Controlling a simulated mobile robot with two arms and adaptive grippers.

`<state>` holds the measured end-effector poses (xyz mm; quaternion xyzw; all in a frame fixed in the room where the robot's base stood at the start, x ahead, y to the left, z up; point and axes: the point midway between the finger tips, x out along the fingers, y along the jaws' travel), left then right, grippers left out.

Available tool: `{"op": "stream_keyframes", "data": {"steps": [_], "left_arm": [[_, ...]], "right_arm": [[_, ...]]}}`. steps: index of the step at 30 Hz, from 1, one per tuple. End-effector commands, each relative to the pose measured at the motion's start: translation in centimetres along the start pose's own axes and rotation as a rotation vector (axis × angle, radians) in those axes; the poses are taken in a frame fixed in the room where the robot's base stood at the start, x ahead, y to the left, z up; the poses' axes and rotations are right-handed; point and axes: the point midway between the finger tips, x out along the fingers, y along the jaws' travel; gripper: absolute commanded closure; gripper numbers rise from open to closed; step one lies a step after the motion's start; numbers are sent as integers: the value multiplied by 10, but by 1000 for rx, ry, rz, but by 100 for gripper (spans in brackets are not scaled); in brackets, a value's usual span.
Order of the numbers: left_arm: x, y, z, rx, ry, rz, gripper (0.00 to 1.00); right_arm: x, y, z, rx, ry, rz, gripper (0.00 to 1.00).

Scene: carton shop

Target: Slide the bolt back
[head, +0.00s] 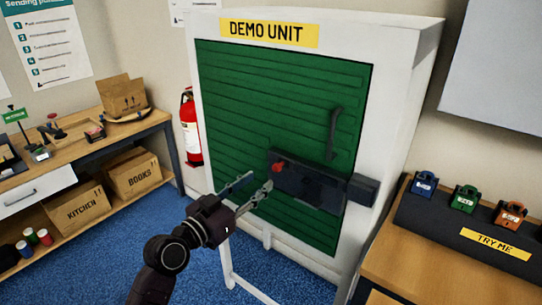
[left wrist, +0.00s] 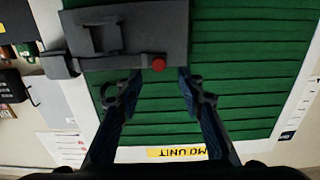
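A dark bolt plate (head: 310,187) is on the green slatted door (head: 270,95) of the white demo unit. Its red knob (head: 278,167) is at the plate's left end, and a dark keeper block (head: 362,190) sits on the white frame to the right. In the left wrist view, which is upside down, a grey bar (left wrist: 112,62) runs from the red knob (left wrist: 158,63) to the keeper (left wrist: 58,66) and seems to meet it. My left gripper (head: 262,180) is open and empty just short of the knob. In the wrist view its fingertips (left wrist: 160,80) lie on either side of the knob. My right gripper is not in view.
A dark vertical handle (head: 334,133) stands out from the door above the plate. A wooden bench (head: 120,143) with boxes is at left, beside a red extinguisher (head: 191,128). A counter (head: 420,262) with several coloured padlocks is at right. Blue carpet (head: 180,225) is open in front.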

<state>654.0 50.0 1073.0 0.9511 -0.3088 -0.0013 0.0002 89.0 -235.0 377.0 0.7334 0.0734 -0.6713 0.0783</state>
Motion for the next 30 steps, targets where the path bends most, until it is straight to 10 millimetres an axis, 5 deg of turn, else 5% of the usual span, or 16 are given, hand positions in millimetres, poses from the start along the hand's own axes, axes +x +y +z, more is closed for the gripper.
{"op": "stream_keyframes", "data": {"steps": [16, 30], "left_arm": [[67, 1, -1, -1, 1, 1, 65], [76, 1, 0, 0, 2, 0, 66]], "right_arm": [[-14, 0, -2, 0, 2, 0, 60], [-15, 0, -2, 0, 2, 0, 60]]}}
